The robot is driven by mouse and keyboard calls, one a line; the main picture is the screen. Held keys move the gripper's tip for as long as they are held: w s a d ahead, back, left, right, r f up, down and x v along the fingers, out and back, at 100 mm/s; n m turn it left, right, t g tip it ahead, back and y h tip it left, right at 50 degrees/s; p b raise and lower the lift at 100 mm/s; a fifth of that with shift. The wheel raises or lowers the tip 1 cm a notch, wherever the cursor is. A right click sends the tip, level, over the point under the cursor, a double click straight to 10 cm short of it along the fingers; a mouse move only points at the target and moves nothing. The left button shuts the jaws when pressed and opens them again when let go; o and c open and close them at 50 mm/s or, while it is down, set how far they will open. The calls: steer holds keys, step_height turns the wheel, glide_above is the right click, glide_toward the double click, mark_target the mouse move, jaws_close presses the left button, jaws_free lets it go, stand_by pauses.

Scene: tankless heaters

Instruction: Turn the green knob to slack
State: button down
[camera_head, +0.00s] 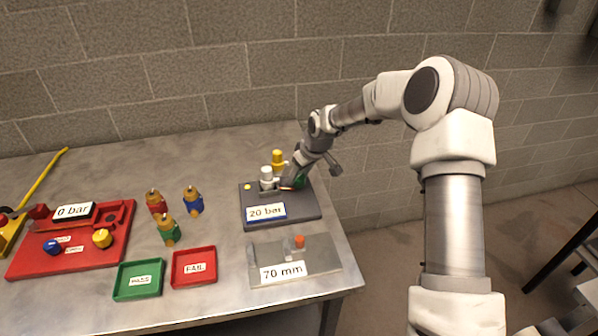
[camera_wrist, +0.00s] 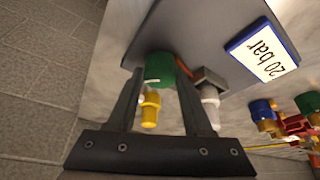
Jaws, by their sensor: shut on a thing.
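The green knob (camera_head: 300,181) is on the dark grey panel (camera_head: 305,207), near its back right corner. In the wrist view the green knob (camera_wrist: 160,68) sits between my two fingers. My gripper (camera_head: 292,182) is shut on it and hides much of it in the head view. A white marking shows on the knob's lower edge. "Slack" lettering is not readable in either view. The panel carries a blue-framed label (camera_head: 265,212) reading "20 bar".
A yellow-topped fitting (camera_head: 278,160) and a white-topped fitting (camera_head: 266,175) stand close to my gripper. A plate labelled "70 mm" (camera_head: 325,258) lies in front. Green tray (camera_head: 139,279), red tray (camera_head: 193,266) and several brass-coloured fittings (camera_head: 168,231) are to the left.

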steer(key=n, duration=0.2)
steer(key=n+g+y, duration=0.1)
steer(key=n, duration=0.1)
steer(key=shift+w+d+n+g, duration=0.1)
steer(key=shift+n+g, duration=0.2)
steer(key=shift+w+n+g+y, duration=0.1)
steer(key=shift+n+g+y, duration=0.35)
steer(key=shift+n, duration=1.15)
steer(key=shift+g+h, duration=0.25)
steer(key=shift+c, duration=1.5)
jaws_free()
steer(key=v, duration=1.7)
steer(key=shift+r, duration=0.2)
